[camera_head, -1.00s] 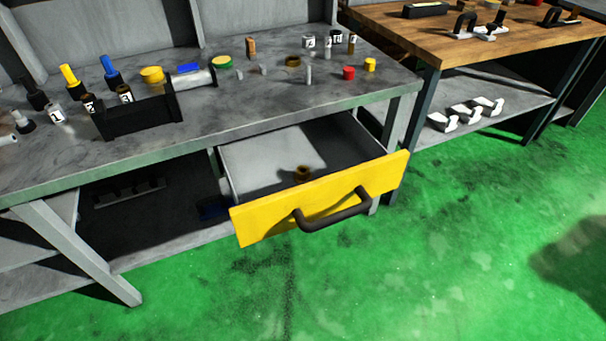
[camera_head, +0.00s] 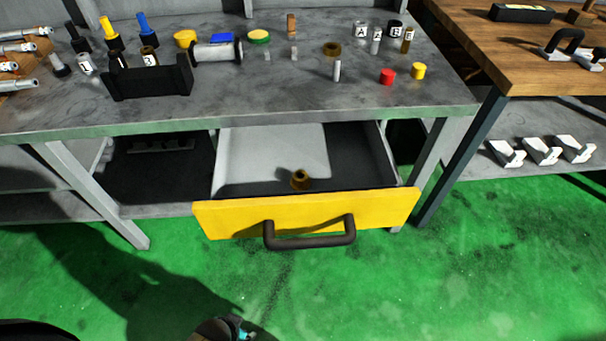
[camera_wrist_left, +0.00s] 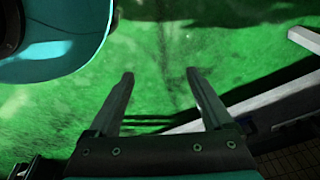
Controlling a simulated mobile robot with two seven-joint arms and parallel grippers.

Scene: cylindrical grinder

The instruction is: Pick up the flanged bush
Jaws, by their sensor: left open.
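A small bronze-brown bush (camera_head: 301,180), apparently the flanged bush, sits inside the open drawer (camera_head: 305,214) with the yellow front, close behind that front. A similar brown ring-shaped part (camera_head: 332,49) lies on the grey bench top. My left gripper (camera_wrist_left: 159,76) shows in the left wrist view, open and empty, with its fingers apart above the green floor. The bush is not in the left wrist view. In the head view neither gripper's fingers can be seen.
The grey bench (camera_head: 270,98) above the drawer carries several small parts and a black holder (camera_head: 148,82). The drawer has a dark handle (camera_head: 310,236). A wooden-topped table (camera_head: 540,75) stands at the right. The green floor (camera_head: 400,295) before the drawer is clear.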

